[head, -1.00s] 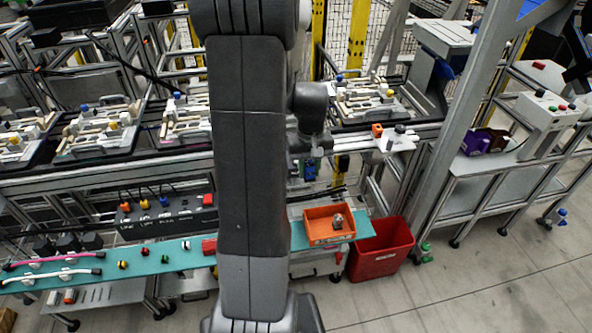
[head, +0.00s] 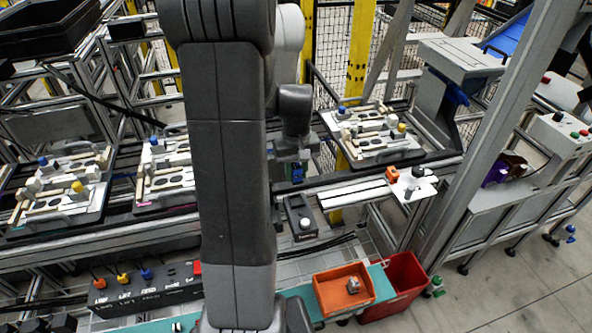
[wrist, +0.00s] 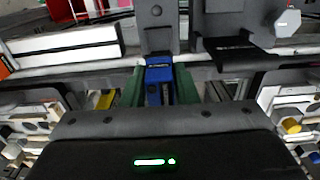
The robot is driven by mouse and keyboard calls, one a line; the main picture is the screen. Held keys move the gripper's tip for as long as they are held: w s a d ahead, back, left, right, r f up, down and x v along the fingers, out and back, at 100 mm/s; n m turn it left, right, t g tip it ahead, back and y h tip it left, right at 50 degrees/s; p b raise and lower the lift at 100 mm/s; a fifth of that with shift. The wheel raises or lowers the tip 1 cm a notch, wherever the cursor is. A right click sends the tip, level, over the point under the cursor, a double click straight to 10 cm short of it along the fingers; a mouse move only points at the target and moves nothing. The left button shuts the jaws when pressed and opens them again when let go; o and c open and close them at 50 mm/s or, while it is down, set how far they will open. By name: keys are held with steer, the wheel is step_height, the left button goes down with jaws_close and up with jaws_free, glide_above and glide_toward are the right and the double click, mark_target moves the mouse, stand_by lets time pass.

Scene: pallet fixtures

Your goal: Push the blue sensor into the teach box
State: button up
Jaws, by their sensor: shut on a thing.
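My gripper (wrist: 160,88) is shut on the blue sensor (wrist: 157,82), whose small blue body sits between the two green fingers in the wrist view. In the head view the gripper (head: 291,171) is partly behind my arm, and a bit of the blue sensor (head: 297,173) shows. A dark box with a pale knob (head: 301,219), seemingly the teach box, is just in front of and below the gripper. In the wrist view it appears as a dark body (wrist: 240,22) at the top right. A dark upright part (wrist: 158,38) is directly ahead of the sensor; contact cannot be told.
An orange bin (head: 343,297) and a red bin (head: 404,272) stand at the lower right. A labelled black plug box (head: 150,290) is at the lower left. Pallets with fixtures (head: 375,135) line the conveyor behind. Open floor lies at the right.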

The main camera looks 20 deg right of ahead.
mark_target(294, 166)
steer(key=shift+f+b, duration=2.3)
steer(key=shift+f, duration=0.95)
steer(key=shift+s+f+b, duration=0.15)
steer(key=shift+f+b, duration=0.7)
steer(key=shift+f, duration=0.2)
steer(key=o, duration=0.7)
steer(key=shift+a, duration=0.1)
steer(key=shift+c, duration=0.2)
steer(key=o, duration=0.4)
steer(key=shift+a, duration=0.2)
steer(key=shift+d, duration=0.1)
step_height(294, 166, up, 14)
steer(key=shift+r, duration=0.1)
